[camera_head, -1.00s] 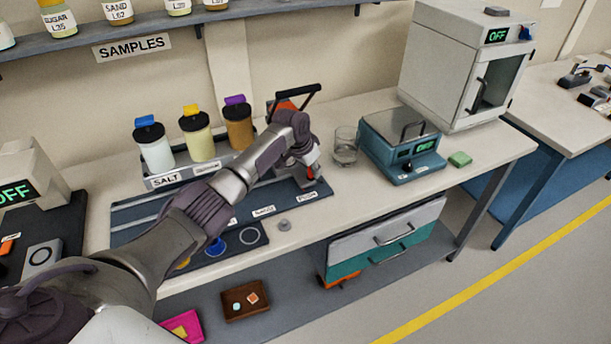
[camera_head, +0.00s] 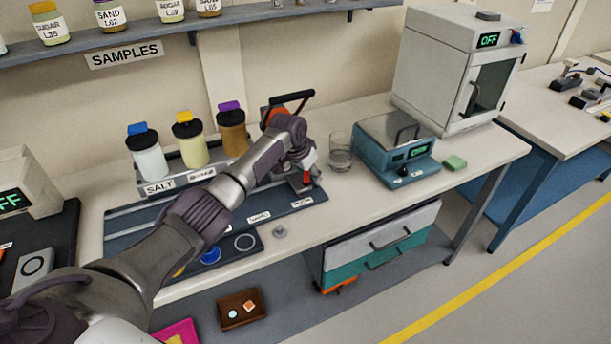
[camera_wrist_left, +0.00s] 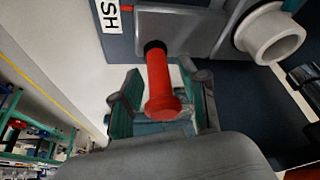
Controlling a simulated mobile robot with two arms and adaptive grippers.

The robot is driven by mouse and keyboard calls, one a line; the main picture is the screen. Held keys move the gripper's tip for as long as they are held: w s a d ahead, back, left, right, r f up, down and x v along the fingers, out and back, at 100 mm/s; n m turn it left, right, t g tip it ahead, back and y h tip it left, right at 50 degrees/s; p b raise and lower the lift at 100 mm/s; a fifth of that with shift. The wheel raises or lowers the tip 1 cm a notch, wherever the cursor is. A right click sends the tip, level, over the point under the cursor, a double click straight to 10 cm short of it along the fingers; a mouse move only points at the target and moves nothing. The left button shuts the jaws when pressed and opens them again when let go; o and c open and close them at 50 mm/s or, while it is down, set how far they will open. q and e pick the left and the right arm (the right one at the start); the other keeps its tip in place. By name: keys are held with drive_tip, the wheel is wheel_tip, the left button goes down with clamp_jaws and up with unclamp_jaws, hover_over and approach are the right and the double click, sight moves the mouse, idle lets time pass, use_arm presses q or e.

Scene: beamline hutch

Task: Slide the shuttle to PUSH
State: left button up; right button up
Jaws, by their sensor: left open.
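My left gripper (camera_head: 303,181) is low over the right end of the dark blue rail board (camera_head: 135,222). In the left wrist view, its two fingers (camera_wrist_left: 162,85) are open, one on each side of the shuttle's red handle (camera_wrist_left: 161,90). The gap at the fingers looks wider than the handle; I cannot tell whether either finger touches it. The handle sticks out of the grey shuttle block (camera_wrist_left: 180,30). A white label (camera_wrist_left: 110,14) reading "SH" shows beside the block, the rest cut off. In the head view my gripper mostly hides the shuttle. My right gripper is not in view.
A white ring-shaped part (camera_wrist_left: 270,35) sits close to the block. Behind the board stand several capped jars (camera_head: 192,145). A small grey knob (camera_head: 279,231) is at the bench front.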

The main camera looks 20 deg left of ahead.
use_arm(q)
drive_tip(key=v, duration=0.2)
drive_tip(key=shift+r, duration=0.45)
drive_tip(key=s+a, duration=0.1)
drive_tip(key=s, duration=0.3)
drive_tip(key=s+a, duration=0.1)
drive_tip(key=s, duration=0.2)
drive_tip(key=s+a, duration=0.1)
drive_tip(key=s, duration=0.3)
drive_tip(key=shift+s+a, duration=0.35)
drive_tip(key=shift+a, duration=0.05)
